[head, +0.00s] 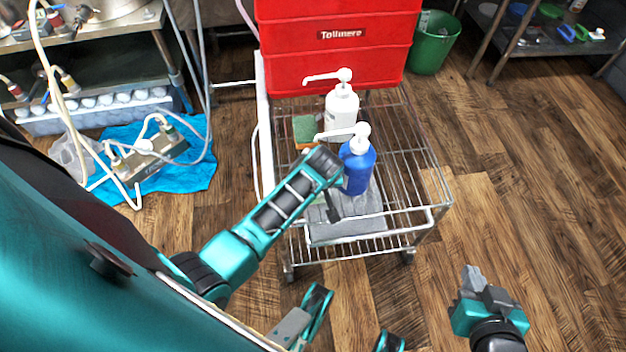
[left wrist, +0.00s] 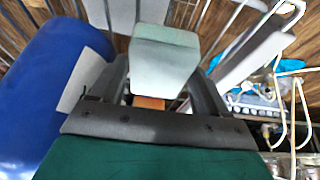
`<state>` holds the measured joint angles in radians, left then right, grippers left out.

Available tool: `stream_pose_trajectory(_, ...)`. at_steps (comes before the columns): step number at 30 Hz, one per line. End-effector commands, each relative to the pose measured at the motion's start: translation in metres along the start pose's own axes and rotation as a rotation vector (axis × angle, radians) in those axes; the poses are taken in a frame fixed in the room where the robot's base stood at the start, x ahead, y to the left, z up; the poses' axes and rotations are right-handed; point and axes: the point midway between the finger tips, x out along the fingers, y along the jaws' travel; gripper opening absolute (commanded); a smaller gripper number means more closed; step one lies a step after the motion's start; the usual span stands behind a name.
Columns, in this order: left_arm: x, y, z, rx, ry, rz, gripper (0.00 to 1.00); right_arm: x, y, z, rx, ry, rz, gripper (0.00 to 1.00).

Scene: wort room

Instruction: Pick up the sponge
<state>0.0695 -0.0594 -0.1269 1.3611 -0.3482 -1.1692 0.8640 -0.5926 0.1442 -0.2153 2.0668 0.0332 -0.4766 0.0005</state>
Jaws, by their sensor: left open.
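A green and orange sponge (head: 305,131) stands on the wire cart (head: 425,165), left of the white pump bottle (head: 341,112). My left gripper (head: 333,205) points down over the cart, beside the blue pump bottle (head: 358,168). In the left wrist view its two fingers (left wrist: 165,85) are apart, and a pale green block (left wrist: 165,62) shows between them. An orange patch (left wrist: 150,102) shows just below that block. I cannot tell whether block and patch are the same sponge, or whether the fingers touch it. My right gripper (head: 474,282) is away from the cart, over the floor.
The blue bottle is close at the left in the left wrist view (left wrist: 60,90). A red crate (head: 335,60) stands at the cart's back and a grey tray (head: 345,228) at its front. Hoses and a blue cloth (head: 200,170) lie left.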

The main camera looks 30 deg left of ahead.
Motion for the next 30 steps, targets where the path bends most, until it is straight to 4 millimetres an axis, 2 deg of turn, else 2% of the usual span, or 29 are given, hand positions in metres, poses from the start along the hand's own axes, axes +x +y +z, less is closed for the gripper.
stream_pose_trajectory(2, -0.001, 0.0, 0.0, 0.0, 0.0, 0.0, 0.76, -0.001, 0.0, -0.001, 0.0, 0.0, 0.0, 0.0)
stream_pose_trajectory(14, -0.001, 0.0, 0.0, 0.0, 0.0, 0.0, 0.4, -0.001, 0.001, 0.0, -0.003, 0.0, 0.001, 0.0)
stream_pose_trajectory(23, -0.002, -0.001, -0.002, 0.0, 0.0, 0.0, 0.4, -0.003, 0.003, -0.001, -0.014, -0.003, 0.0, 0.0)
stream_pose_trajectory(30, -0.014, -0.004, -0.012, 0.002, 0.001, 0.001, 0.4, -0.012, 0.002, -0.016, -0.013, -0.003, 0.0, 0.0)
